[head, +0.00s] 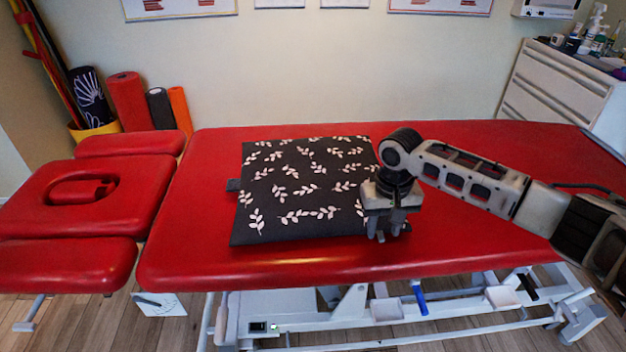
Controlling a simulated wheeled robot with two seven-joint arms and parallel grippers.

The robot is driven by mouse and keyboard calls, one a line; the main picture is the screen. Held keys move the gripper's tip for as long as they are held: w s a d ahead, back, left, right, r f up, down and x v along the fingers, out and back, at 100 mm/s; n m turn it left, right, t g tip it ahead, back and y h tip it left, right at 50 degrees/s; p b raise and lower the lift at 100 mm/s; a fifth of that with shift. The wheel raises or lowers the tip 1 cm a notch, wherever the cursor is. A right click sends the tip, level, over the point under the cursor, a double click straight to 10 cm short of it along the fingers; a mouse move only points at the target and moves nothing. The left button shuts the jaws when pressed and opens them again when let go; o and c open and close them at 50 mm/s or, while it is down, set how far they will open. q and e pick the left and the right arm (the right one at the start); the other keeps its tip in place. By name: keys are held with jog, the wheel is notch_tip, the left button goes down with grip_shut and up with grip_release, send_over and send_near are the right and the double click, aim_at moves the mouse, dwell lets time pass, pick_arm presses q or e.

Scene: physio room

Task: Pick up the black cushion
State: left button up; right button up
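The black cushion (300,205), printed with pale leaf sprigs, lies flat on the red treatment table (480,220). A small dark tab (233,185) sticks out at its left edge. My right gripper (390,232) points down at the cushion's near right edge and hides part of that edge. Its fingers are small and dark here, and I cannot tell whether the cushion's edge is between them. My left gripper is not in view.
The table's headrest section (85,195) with a face hole is at the left. Rolled mats (128,100) stand in the back left corner. A white drawer cabinet (560,85) with bottles on it is at the back right. The table top right of the cushion is bare beneath my arm.

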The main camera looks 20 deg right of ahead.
notch_tip(320, 180, down, 2)
jog(key=shift+f, duration=0.1)
grip_shut()
jog(key=shift+w, duration=0.1)
